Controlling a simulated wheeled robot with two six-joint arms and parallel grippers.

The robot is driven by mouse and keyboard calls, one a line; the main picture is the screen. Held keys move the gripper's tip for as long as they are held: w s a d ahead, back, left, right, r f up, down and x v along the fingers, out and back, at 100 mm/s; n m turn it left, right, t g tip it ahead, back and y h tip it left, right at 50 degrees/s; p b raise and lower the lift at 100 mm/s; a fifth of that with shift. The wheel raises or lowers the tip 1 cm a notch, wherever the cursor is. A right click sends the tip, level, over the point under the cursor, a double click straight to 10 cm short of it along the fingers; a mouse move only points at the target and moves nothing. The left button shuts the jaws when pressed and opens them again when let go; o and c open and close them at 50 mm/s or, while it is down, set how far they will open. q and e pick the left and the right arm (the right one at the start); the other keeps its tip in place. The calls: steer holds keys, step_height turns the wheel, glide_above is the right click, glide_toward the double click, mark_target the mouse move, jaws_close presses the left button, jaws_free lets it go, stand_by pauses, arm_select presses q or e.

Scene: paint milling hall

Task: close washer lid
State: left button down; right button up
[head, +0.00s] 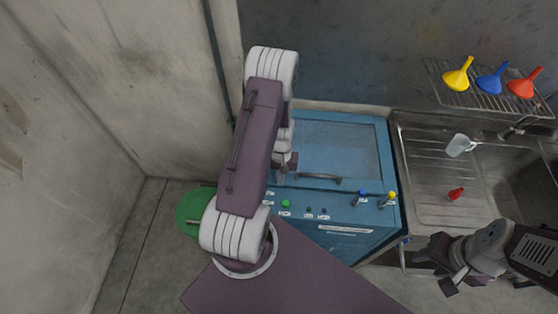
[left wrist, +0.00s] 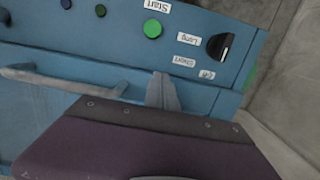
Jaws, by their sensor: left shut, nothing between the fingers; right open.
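The washer (head: 384,219) is a blue cabinet below my left arm in the head view. Its lid (head: 366,148), with a glazed panel and a grey bar handle (head: 318,178), lies flat on top, level with the cabinet as far as I can tell. The handle also shows at the left of the left wrist view (left wrist: 60,80). My left gripper (head: 284,174) is shut and empty at the lid's front edge, left of the handle; its fingertips (left wrist: 162,80) point toward the control panel. My right gripper (head: 447,284) is open, away from the washer at the lower right.
The washer's front panel carries a green button (head: 285,203), a black dial (left wrist: 218,45) and blue (head: 362,194) and yellow (head: 391,196) taps. A steel sink (head: 440,170) with a jug (head: 460,145) and red bottle (head: 456,194) stands right. Funnels (head: 457,78) sit on a rack. A wall is left.

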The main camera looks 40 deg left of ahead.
arm_select(q)
steer(key=r+p, duration=0.1)
steer(key=r, duration=0.2)
steer(key=shift+w+a+r, duration=0.1)
steer(key=shift+w+r, duration=0.1)
steer(key=shift+s+r+b, duration=0.15)
steer(key=shift+r+b, duration=0.4)
steer(key=shift+b, duration=0.3)
step_height(320, 180, up, 8)
steer(key=b, duration=0.1)
arm_select(e)
steer(key=shift+s+d+f, duration=0.1)
steer(key=shift+s, duration=0.25)
arm_select(q)
steer(key=shift+s+r, duration=0.1)
steer(key=shift+s, duration=0.1)
arm_select(e)
steer(key=shift+s, duration=0.2)
